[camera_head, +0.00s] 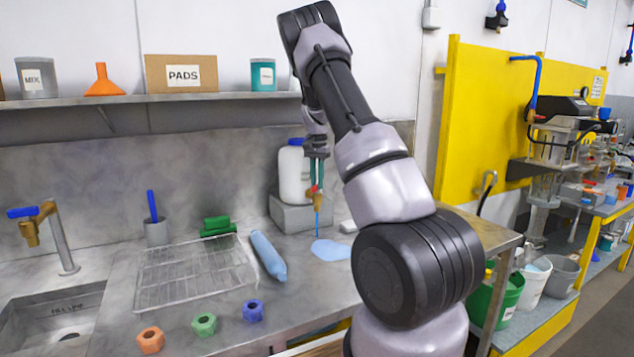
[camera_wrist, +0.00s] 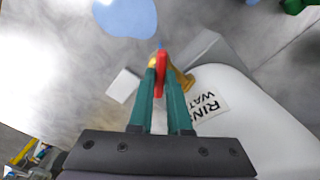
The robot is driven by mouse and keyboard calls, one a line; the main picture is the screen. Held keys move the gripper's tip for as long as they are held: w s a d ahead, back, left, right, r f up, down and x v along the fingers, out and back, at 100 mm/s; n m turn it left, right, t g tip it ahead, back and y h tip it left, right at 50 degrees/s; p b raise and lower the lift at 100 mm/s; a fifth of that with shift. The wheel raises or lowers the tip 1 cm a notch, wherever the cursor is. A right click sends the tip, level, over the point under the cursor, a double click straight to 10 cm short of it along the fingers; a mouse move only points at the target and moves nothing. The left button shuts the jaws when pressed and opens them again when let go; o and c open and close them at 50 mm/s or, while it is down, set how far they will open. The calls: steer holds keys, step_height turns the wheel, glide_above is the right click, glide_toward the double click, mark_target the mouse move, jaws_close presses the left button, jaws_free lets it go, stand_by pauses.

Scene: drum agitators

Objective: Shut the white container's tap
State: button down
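The white container (camera_head: 294,172) stands on a grey block at the wall; in the wrist view it is the white body (camera_wrist: 258,120) with a label, partly out of frame. Its brass tap (camera_wrist: 184,80) has a red lever (camera_wrist: 160,72). In the head view the tap (camera_head: 314,195) lets a thin blue stream fall into a blue puddle (camera_head: 330,250) on the counter. My gripper (camera_head: 317,160) is at the tap, pointing down. In the wrist view its green fingers (camera_wrist: 161,74) have the red lever between their tips, with no clear gap showing beside it.
A wire rack (camera_head: 190,272), a blue roll (camera_head: 268,255) and several coloured nuts (camera_head: 204,324) lie left of the puddle. A small white block (camera_head: 348,226) lies right of the tap. A sink with a blue-handled faucet (camera_head: 40,222) is far left. A shelf (camera_head: 150,101) runs above.

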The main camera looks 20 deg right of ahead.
steer(key=shift+m, duration=0.4)
steer(key=m, duration=0.2)
steer(key=shift+m, duration=2.1)
steer(key=c, duration=0.9)
jaws_free()
steer(key=shift+o, duration=0.2)
step_height(320, 180, up, 11)
